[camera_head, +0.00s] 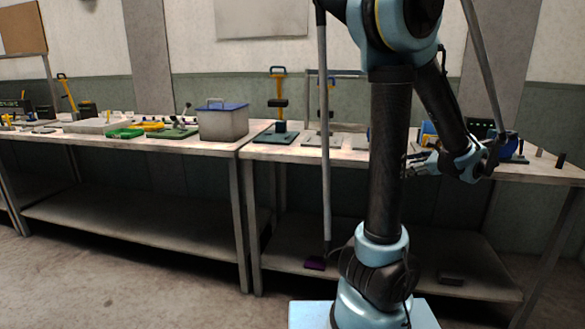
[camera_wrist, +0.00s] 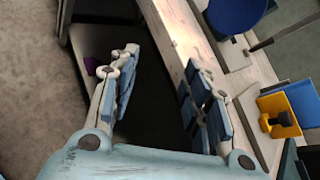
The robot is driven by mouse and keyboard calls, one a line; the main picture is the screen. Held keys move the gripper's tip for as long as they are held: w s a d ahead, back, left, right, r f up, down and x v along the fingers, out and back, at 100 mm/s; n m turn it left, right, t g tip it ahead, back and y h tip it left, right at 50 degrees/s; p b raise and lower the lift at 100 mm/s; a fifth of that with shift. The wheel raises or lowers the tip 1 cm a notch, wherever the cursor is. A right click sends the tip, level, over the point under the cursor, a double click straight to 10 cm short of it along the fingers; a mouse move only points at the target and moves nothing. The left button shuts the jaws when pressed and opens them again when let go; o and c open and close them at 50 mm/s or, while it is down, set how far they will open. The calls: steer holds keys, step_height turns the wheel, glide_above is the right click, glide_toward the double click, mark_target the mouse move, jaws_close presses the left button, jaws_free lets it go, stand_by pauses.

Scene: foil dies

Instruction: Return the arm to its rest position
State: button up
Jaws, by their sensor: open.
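My gripper (camera_head: 418,163) is at the front of the right-hand workbench in the head view, near the height of its top. In the wrist view my gripper (camera_wrist: 165,75) has its two fingers spread wide apart, with nothing between them. My arm is folded, with its elbow high and its forearm slanting down to the right. Part of the bench behind the arm is hidden.
The right workbench (camera_head: 545,172) carries flat plates, a blue object (camera_head: 428,132) and small dark posts. The left workbench (camera_head: 75,139) holds a grey box with a blue lid (camera_head: 223,122) and green trays (camera_head: 125,133). A purple item (camera_head: 315,263) lies on the lower shelf. Open floor lies at front left.

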steer(key=s+a+f+n+g, duration=0.2)
steer(key=s+a+n, duration=0.15)
steer(key=a, duration=0.35)
steer(key=s+a+f+n+g+h, duration=0.1)
steer(key=s+a+f+n+g, duration=0.15)
steer(key=a+n, duration=0.3)
steer(key=s+a+f+n+g, duration=0.2)
steer(key=s+a+f+n, duration=0.1)
steer(key=a, duration=0.5)
steer(key=s+a+f+n+g+h, duration=0.2)
steer(key=s+f+n+h, duration=0.3)
steer(key=s+n, duration=0.8)
step_height(320, 180, down, 2)
steer(key=shift+f+g, duration=0.15)
steer(key=shift+g, duration=0.2)
